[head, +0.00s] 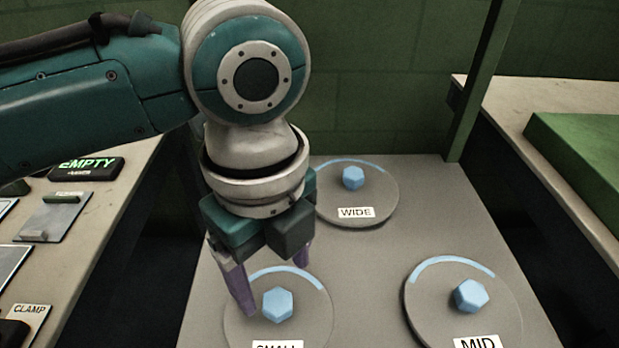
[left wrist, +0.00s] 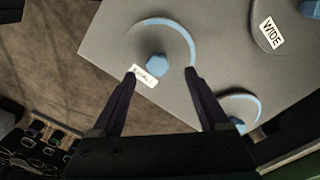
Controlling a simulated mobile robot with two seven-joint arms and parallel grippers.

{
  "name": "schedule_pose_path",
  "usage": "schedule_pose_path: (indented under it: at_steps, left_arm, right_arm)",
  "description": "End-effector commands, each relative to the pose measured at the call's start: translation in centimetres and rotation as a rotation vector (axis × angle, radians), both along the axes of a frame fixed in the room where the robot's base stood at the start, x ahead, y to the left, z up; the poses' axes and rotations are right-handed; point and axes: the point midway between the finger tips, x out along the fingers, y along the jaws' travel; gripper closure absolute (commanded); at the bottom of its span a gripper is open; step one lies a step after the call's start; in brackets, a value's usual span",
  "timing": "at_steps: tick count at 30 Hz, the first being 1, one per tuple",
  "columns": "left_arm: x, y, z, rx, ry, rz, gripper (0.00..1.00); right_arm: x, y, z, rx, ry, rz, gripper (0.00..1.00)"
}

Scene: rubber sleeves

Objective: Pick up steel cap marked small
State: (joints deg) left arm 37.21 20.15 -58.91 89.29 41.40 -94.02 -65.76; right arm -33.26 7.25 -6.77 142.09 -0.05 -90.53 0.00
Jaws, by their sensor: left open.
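The cap marked SMALL (head: 244,326) is a round grey disc with a blue edge arc and a blue hexagonal knob (head: 278,305). It lies on the grey plate, its front cut off by the head view's lower edge. The left wrist view shows this cap (left wrist: 172,37) whole, label toward the left finger. My left gripper (head: 275,289) points down above it, open and empty. In the left wrist view its purple fingertips (left wrist: 159,73) appear on either side of the knob. I cannot tell how high they are above it. My right gripper is not in view.
The WIDE cap (head: 382,192) lies behind my gripper and the MID cap (head: 430,312) to the right, both on the grey plate (head: 440,215). A bench with an EMPTY display (head: 88,168) is at left. A green post (head: 478,85) and a bench with a green block (head: 585,150) are at right.

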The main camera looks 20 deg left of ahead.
Motion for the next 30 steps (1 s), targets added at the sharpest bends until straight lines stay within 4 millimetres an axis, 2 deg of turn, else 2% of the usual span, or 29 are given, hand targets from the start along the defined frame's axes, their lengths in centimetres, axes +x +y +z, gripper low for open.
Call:
schedule_pose_path:
  at_steps: [12,21,30]
  left_arm:
    - [-0.5,-0.1,-5.4,0.001,0.000,0.001,0.22]
    - [-0.4,-0.2,-5.7,-0.001,-0.002,0.000,0.23]
    - [-0.4,-0.1,-5.6,0.000,-0.002,0.000,0.57]
  right_arm:
    - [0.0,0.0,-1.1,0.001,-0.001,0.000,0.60]
    - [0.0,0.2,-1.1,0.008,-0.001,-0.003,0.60]
    - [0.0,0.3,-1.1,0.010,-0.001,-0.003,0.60]
